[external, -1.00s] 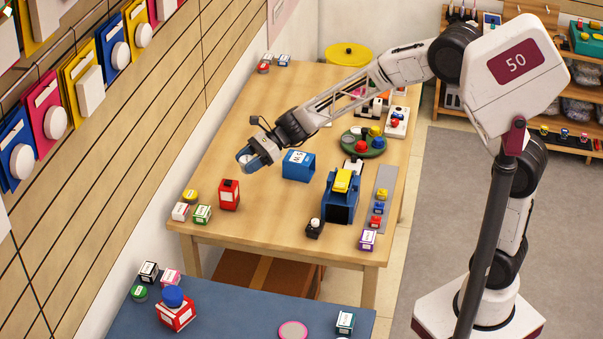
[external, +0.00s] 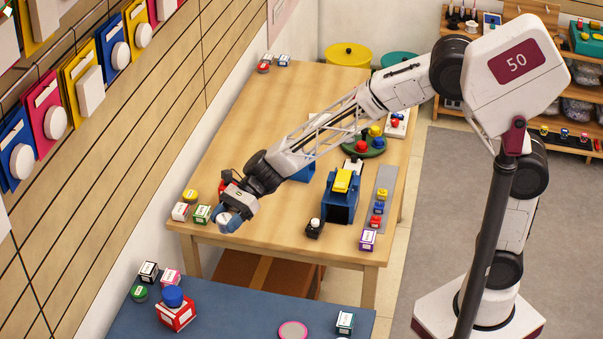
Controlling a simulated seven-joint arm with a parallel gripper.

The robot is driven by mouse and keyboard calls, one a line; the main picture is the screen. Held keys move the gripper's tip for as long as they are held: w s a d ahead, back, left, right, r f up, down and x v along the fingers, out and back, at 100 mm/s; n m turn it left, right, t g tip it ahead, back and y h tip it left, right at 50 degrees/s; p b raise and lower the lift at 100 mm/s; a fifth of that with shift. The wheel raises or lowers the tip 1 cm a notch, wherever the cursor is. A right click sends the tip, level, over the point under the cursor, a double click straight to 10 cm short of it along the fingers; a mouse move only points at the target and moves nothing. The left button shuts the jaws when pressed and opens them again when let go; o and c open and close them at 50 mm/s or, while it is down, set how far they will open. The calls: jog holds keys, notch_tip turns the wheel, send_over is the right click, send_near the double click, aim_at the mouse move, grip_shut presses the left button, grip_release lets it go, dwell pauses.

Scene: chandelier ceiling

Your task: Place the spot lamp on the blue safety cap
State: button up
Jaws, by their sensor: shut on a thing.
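My gripper (external: 222,217) is shut on a small round white-topped thing, which I take to be the spot lamp (external: 231,222). It is held in the air by the front left edge of the wooden table (external: 275,236). The fingers hide much of it. A blue round cap (external: 173,296) sits on top of a red and white box (external: 176,316) on the blue-grey table (external: 245,312) at the lower left. My gripper is above and to the right of that cap in the picture, well apart from it.
Small boxes (external: 180,211) stand left of my gripper on the wooden table. A blue device with a yellow top (external: 342,194) and a black piece (external: 315,228) stand to its right. Small boxes (external: 149,271) and a green disc (external: 139,293) lie near the blue cap. A pink-rimmed disc (external: 293,331) lies farther right.

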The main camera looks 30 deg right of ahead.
jog(key=s+a+n+g, duration=0.2)
jog(key=s+a, duration=0.4)
jog(key=s, duration=0.6)
jog(key=shift+h, duration=0.4)
jog(key=f, duration=0.5)
jog(key=shift+w+d, duration=0.1)
jog(key=shift+w, duration=0.25)
send_over(172, 292)
jog(key=shift+f, duration=0.75)
jog(key=shift+f, duration=1.75)
jog(key=shift+f, duration=0.2)
